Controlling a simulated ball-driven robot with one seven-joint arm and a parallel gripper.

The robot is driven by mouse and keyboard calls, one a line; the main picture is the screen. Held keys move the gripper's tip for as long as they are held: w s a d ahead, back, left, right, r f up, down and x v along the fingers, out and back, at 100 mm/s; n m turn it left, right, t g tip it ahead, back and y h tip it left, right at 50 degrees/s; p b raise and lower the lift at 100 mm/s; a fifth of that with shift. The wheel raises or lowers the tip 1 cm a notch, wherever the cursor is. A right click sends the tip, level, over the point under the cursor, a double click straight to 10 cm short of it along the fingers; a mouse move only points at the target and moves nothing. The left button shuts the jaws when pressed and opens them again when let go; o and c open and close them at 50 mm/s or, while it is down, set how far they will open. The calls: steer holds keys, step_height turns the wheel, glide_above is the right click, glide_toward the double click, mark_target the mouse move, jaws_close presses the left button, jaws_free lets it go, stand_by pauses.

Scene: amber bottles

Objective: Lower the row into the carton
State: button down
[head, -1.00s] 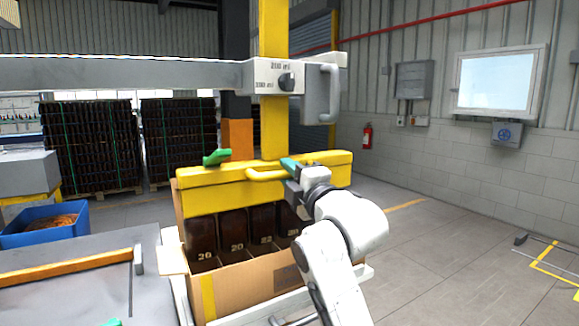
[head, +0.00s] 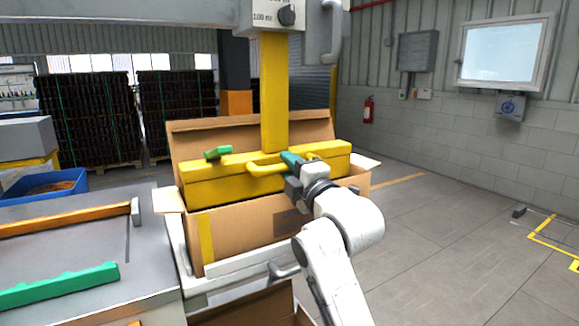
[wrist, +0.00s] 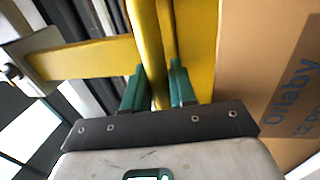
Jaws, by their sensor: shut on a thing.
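The carton (head: 245,240) is cardboard with open flaps and stands below the yellow lifting head (head: 215,182). The head is level and sits low at the carton's mouth, between the raised back flap and the front wall. The row of bottles is hidden behind the front wall. My gripper (head: 290,162) is shut on the yellow handle (head: 262,171) on the head's front. In the wrist view, my gripper's green fingers (wrist: 157,88) close on both sides of the yellow handle (wrist: 150,50), with the carton's printed cardboard (wrist: 270,70) at right.
A yellow column (head: 274,95) rises from the head to the grey boom (head: 150,14). A grey table (head: 80,240) with a green bar (head: 60,285) is at left, near a blue bin (head: 45,190).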

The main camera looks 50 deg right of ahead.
steer(key=c, duration=1.1)
jaws_free()
steer(key=shift+o, duration=0.2)
steer(key=b+v, duration=0.1)
steer(key=v, duration=0.9)
steer(key=shift+s, duration=0.4)
steer(key=shift+a+f, duration=0.1)
steer(key=shift+f, duration=0.05)
